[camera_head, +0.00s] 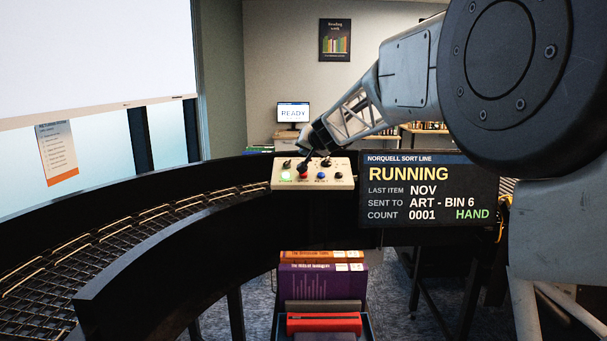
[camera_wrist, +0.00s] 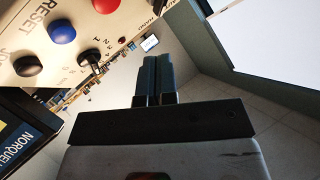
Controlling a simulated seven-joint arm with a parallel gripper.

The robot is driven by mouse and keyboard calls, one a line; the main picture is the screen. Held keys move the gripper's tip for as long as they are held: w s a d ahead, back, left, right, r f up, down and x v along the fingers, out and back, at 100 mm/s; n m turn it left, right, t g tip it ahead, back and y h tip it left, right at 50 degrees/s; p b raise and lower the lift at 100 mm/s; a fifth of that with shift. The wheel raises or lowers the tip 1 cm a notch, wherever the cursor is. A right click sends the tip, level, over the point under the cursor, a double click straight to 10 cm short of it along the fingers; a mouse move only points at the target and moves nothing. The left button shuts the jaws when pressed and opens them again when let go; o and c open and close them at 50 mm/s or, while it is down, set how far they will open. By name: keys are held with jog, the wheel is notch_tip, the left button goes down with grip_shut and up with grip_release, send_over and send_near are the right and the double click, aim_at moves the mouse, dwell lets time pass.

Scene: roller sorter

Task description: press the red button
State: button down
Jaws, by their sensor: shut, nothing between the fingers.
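The red button (camera_head: 303,175) is on a cream control panel (camera_head: 347,183), between a lit green button (camera_head: 286,176) and a blue button (camera_head: 321,176). In the wrist view the red button (camera_wrist: 105,5) is cut by the top edge, with the blue button (camera_wrist: 62,30) below and left of it. My gripper (camera_head: 304,164) is shut and empty, its dark fingertips just above the red button in the head view. In the wrist view the closed fingers (camera_wrist: 154,60) appear right of the red button. I cannot tell whether they touch it.
A black button (camera_head: 339,176) and knobs share the panel. The display (camera_head: 430,190) right of it reads RUNNING. A curved roller conveyor (camera_head: 130,228) runs along the left. Books (camera_head: 322,281) stand in front, below the panel.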

aim_at(305, 175)
jog(key=shift+w+f, duration=0.3)
jog(key=shift+f, duration=0.5)
jog(key=shift+w+f, duration=0.25)
jog(key=shift+f, duration=0.5)
jog(key=shift+w+f, duration=0.3)
jog(key=shift+f, duration=0.5)
jog(key=shift+w+f, duration=0.25)
jog(key=shift+f, duration=0.55)
dwell(1.6)
jog(key=shift+r, duration=0.15)
jog(key=shift+s+r, duration=0.25)
jog(key=shift+r, duration=0.35)
jog(key=shift+r, duration=0.1)
jog(key=shift+s+r, duration=0.3)
jog(key=shift+r, duration=0.45)
jog(key=shift+s+r, duration=0.3)
jog(key=shift+r, duration=0.5)
jog(key=shift+s+r, duration=0.3)
jog(key=shift+r, duration=0.45)
